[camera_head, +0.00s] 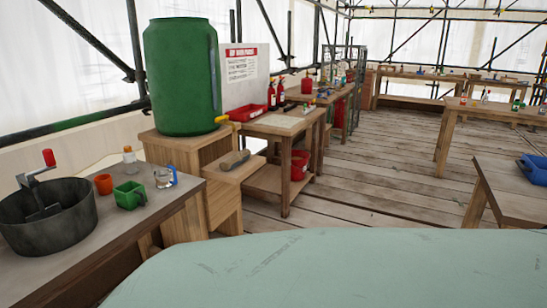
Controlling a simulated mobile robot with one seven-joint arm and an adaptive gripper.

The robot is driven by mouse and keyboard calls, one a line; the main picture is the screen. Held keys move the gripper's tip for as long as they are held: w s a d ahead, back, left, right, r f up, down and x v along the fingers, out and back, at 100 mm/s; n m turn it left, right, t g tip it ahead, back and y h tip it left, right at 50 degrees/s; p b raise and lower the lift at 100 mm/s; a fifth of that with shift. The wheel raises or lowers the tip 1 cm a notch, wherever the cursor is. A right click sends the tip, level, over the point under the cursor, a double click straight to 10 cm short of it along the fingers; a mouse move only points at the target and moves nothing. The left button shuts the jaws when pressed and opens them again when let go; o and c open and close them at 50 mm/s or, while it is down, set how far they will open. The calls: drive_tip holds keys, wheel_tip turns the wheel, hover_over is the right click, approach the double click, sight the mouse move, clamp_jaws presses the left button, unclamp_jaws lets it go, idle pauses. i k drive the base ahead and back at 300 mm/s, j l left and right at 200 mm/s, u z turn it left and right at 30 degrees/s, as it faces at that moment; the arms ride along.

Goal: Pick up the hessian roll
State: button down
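A small grey-brown roll (234,160) lies on its side on a low wooden shelf in front of the green barrel. It looks like the hessian roll, but it is too small in view to be sure of the cloth. Nothing covers it. My gripper is not in view.
The green barrel (180,80) with a yellow tap stands on a wooden stand behind the roll. A red bucket (299,166) sits right. Plank floor (370,180) is open beyond.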

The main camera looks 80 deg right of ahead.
sight(237, 159)
drive_tip(key=z, duration=2.35)
drive_tip(key=i+l+z, duration=0.25)
drive_tip(key=i, duration=0.35)
drive_tip(key=i+l+z, duration=0.25)
drive_tip(key=i, duration=0.4)
drive_tip(key=i+z, duration=0.15)
drive_tip(key=i, duration=0.55)
drive_tip(key=i+j+z, duration=0.15)
drive_tip(key=i, duration=0.6)
drive_tip(key=i+z, duration=0.25)
drive_tip(key=i, duration=0.45)
drive_tip(key=i+z, duration=0.3)
drive_tip(key=i, duration=0.35)
drive_tip(key=i+u, duration=0.25)
drive_tip(key=i, duration=0.15)
drive_tip(key=i+l+u, duration=0.35)
drive_tip(key=i+u, duration=0.2)
drive_tip(key=i, duration=0.2)
drive_tip(key=i+l+u, duration=0.1)
drive_tip(key=u, duration=0.4)
drive_tip(key=i+l+u, duration=0.1)
drive_tip(key=u, duration=0.35)
drive_tip(key=i+l+u, duration=0.1)
drive_tip(key=u, duration=0.4)
drive_tip(key=l, duration=0.1)
